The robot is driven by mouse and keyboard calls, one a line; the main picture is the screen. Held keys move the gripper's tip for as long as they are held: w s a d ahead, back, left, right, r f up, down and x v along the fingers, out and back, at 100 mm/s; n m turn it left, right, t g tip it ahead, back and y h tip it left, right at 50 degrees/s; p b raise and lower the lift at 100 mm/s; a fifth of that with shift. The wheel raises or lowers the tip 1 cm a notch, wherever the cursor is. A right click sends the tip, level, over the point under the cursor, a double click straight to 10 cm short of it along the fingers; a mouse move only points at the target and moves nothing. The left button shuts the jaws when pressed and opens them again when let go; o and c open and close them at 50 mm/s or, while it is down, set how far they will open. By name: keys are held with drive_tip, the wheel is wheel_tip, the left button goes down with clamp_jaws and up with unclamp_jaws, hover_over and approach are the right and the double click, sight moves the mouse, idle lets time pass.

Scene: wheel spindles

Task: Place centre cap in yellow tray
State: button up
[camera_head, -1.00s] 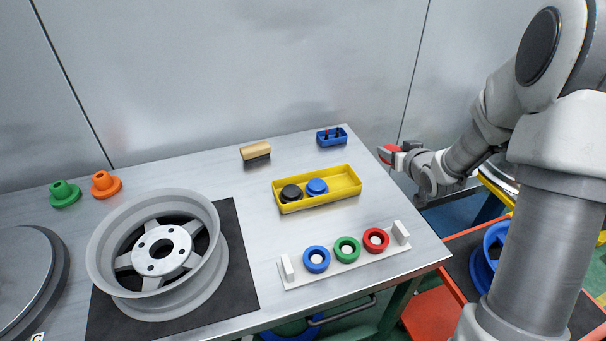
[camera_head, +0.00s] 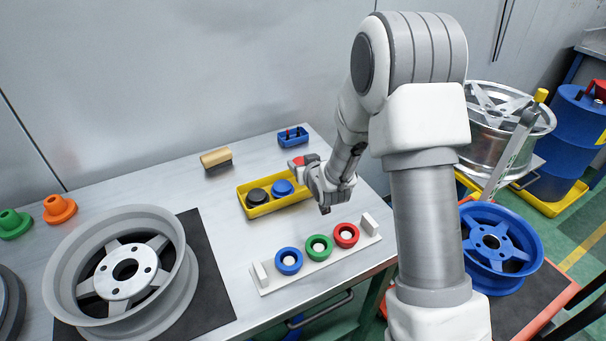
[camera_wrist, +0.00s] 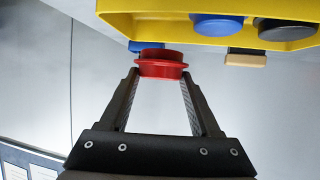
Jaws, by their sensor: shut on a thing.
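My gripper (camera_wrist: 161,76) is shut on a red centre cap (camera_wrist: 161,64), held between the two fingertips in the wrist view. In the head view the red cap (camera_head: 297,163) shows at the end of my gripper (camera_head: 304,165), by the right end of the yellow tray (camera_head: 272,210). My gripper partly hides that end. The tray also shows at the top of the wrist view (camera_wrist: 150,22), apart from the held cap. A black cap (camera_head: 258,197) and a blue cap (camera_head: 282,188) sit in the tray's left and middle parts.
A white rack (camera_head: 325,262) with blue, green and red rings stands in front of the tray. A small blue box (camera_head: 292,138) and a wooden-topped block (camera_head: 216,158) lie behind it. A grey wheel (camera_head: 122,270) lies on a dark mat at left.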

wheel_tip(320, 180, down, 4)
drive_tip(key=shift+r, duration=0.2)
drive_tip(key=shift+f+b, duration=0.3)
drive_tip(key=shift+b, duration=0.35)
drive_tip(key=shift+f+b, duration=0.3)
drive_tip(key=shift+b, duration=0.1)
drive_tip(key=o, duration=1.3)
